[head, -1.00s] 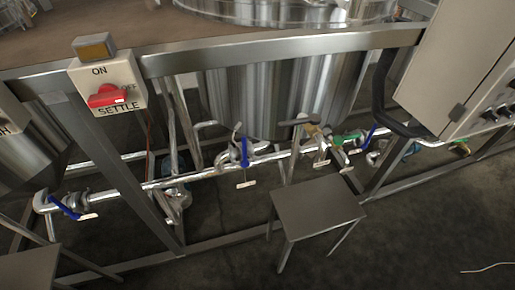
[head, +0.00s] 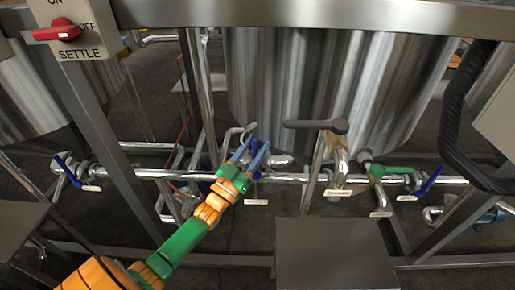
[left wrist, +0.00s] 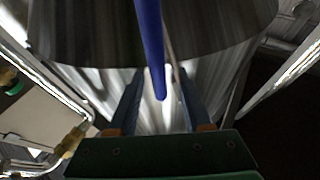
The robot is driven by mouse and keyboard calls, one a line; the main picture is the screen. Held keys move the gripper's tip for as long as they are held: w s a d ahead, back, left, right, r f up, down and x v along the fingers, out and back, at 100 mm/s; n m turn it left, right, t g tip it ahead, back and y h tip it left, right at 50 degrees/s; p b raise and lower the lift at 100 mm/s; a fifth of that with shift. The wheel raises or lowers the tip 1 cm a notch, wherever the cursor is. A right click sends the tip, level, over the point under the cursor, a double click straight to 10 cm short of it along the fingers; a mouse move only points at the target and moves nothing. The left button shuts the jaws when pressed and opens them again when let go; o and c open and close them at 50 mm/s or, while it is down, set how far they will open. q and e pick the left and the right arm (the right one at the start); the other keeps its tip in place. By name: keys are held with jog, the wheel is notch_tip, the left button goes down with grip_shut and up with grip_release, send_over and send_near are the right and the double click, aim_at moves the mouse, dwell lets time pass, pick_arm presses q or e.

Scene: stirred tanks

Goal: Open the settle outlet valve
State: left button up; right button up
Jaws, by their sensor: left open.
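A blue lever handle (left wrist: 152,45) runs down between the two fingers of my left gripper (left wrist: 160,78) in the left wrist view. The fingers are open, one on each side of it, with gaps visible; I cannot tell the depth between them. In the head view, my left gripper (head: 251,150) reaches the middle valve on the horizontal pipe (head: 290,178) and largely hides its handle. A small white tag (head: 256,202) hangs below that valve, too small to read. My right gripper is not in view.
A box marked SETTLE (head: 85,42) with a red knob (head: 57,30) is at upper left. Other blue-handled valves sit left (head: 66,170) and right (head: 430,180). A grey-handled valve (head: 316,126) and green-handled valve (head: 390,170) stand nearby. A grey step (head: 335,255) is in front.

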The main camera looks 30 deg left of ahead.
pick_arm(q)
grip_shut()
dwell(1.4)
